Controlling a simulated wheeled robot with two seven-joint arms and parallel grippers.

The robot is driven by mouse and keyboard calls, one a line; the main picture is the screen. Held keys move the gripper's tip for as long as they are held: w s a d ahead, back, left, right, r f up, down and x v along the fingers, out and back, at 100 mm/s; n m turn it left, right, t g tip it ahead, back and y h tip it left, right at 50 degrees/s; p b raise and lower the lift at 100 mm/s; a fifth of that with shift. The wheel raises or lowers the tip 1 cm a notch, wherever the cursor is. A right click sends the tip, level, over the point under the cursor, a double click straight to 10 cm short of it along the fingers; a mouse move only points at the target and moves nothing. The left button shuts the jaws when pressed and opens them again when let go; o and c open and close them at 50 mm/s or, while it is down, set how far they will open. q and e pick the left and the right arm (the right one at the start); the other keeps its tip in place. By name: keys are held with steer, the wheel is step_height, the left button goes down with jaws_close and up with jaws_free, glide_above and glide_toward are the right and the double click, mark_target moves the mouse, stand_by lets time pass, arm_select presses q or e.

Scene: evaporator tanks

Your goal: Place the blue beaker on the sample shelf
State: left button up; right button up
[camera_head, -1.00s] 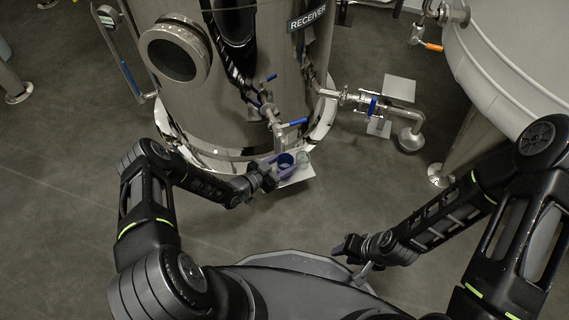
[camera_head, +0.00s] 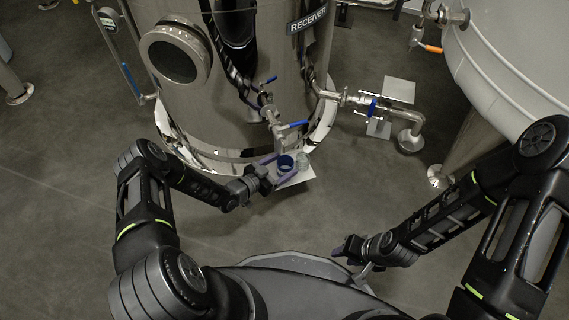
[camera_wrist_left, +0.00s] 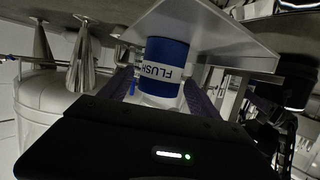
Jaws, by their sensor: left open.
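The blue beaker (camera_head: 285,163) stands on a small pale shelf plate (camera_head: 297,180) in front of the receiver tank. In the left wrist view, which is upside down, the beaker (camera_wrist_left: 165,68) has a blue band with a "FLUSH" label, and its base meets the plate (camera_wrist_left: 225,30). My left gripper (camera_head: 276,169) is open, with one purple finger on each side of the beaker. Its fingers (camera_wrist_left: 163,92) also flank the beaker in the wrist view. My right gripper (camera_head: 346,248) is away to the lower right, and its jaws are too small to read.
A clear glass vessel (camera_head: 303,160) stands just right of the beaker on the plate. A blue-handled valve (camera_head: 280,128) hangs close above. The receiver tank (camera_head: 235,85) rises behind. Another pipe and valve (camera_head: 372,106) lie to the right.

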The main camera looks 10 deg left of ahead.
arm_select(q)
steer(key=p+v, duration=0.2)
steer(key=v, duration=0.8)
steer(key=shift+s+a, duration=0.2)
steer(key=shift+s, duration=0.05)
steer(key=shift+r, duration=0.2)
steer(key=shift+w+d+r, duration=0.1)
steer(key=shift+w+d, duration=0.1)
steer(key=shift+d, duration=0.15)
steer(key=s+d+r+n+g+y, duration=0.2)
steer(key=s+d+n+g+y, duration=0.1)
steer(key=s+d+n+g, duration=0.4)
steer(key=s+d+r+n+g, duration=0.1)
steer(key=s+d+r+g, duration=0.1)
steer(key=s, duration=0.5)
steer(key=s+d+r+g+y, duration=0.1)
steer(key=s+d+r+g, duration=0.1)
steer(key=s, duration=0.4)
steer(key=shift+s+d+r+n, duration=0.25)
steer(key=shift+s+d+n, duration=0.1)
steer(key=shift+d+n, duration=0.05)
